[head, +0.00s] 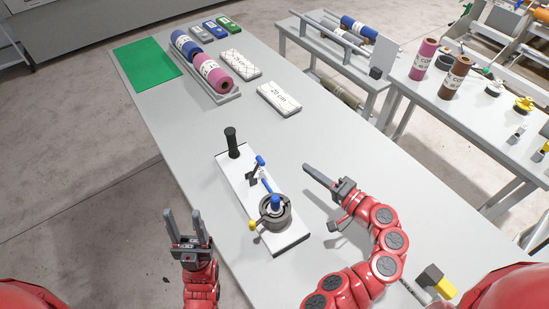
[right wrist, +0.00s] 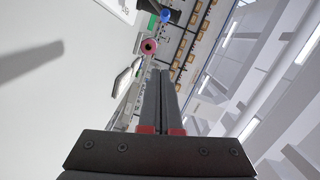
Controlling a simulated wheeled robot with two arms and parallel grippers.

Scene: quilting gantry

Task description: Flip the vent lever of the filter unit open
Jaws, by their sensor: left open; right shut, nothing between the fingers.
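The filter unit is a white base plate (head: 288,240) on the grey table. It carries a black upright post (head: 232,142), a grey round housing (head: 283,220) with a blue top, a blue-handled lever (head: 267,185) and a small yellow knob (head: 253,225) on the near left side. I cannot tell for sure which part is the vent lever. My left gripper (head: 184,212) is open and empty, left of the plate, fingers pointing away from me. My right gripper (head: 307,167) is shut and empty, right of the unit and apart from it. Its closed fingers also show in the right wrist view (right wrist: 161,76).
Blue and pink rolls (head: 211,73) lie in a tray at the table's far end, beside a green mat (head: 146,62). White labelled blocks (head: 279,98) lie nearer. A yellow-and-black object (head: 437,282) is at the lower right. The table between unit and blocks is clear.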

